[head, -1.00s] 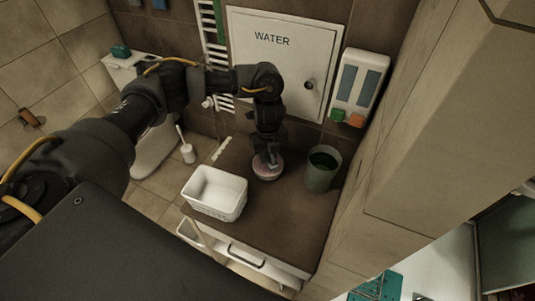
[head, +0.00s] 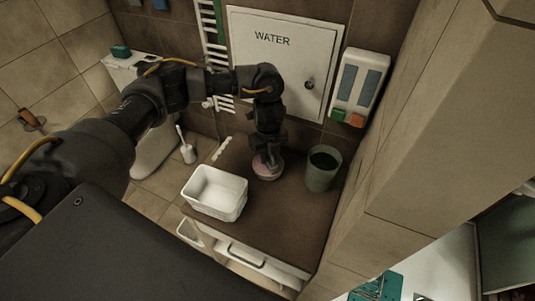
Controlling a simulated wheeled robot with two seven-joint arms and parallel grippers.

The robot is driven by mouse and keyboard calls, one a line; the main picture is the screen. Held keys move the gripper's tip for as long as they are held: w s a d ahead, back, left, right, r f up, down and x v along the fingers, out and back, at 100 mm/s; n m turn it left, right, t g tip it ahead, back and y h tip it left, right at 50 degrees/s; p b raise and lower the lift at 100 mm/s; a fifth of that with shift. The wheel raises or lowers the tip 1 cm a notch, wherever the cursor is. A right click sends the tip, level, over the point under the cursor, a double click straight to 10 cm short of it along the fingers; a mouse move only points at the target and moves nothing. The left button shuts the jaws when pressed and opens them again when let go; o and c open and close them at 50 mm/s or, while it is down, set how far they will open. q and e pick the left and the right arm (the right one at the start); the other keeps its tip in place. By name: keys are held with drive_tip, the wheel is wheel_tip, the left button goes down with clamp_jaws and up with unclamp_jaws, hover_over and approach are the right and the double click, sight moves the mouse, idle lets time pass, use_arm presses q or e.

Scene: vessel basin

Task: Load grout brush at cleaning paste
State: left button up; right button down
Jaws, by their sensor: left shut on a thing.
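A round pinkish tub (head: 268,171), which looks like the cleaning paste, stands on the brown cabinet top. My left gripper (head: 266,158) points down right over the tub. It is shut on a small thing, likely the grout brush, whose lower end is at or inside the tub. The brush is mostly hidden by the fingers and too small to make out. Whether it touches the paste cannot be told. My right gripper is not in view.
A white basket (head: 215,192) stands left of the tub, and a green cup (head: 322,168) stands to its right. A wall dispenser (head: 357,87) and the WATER panel (head: 284,60) are behind. The front of the cabinet top (head: 275,232) is clear.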

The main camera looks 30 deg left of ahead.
use_arm(q)
drive_tip(key=shift+f, duration=0.3)
drive_tip(key=shift+f, duration=0.1)
idle(1.4)
wheel_tip(320, 180, up, 7)
drive_tip(key=p, duration=0.7)
idle(0.4)
idle(0.4)
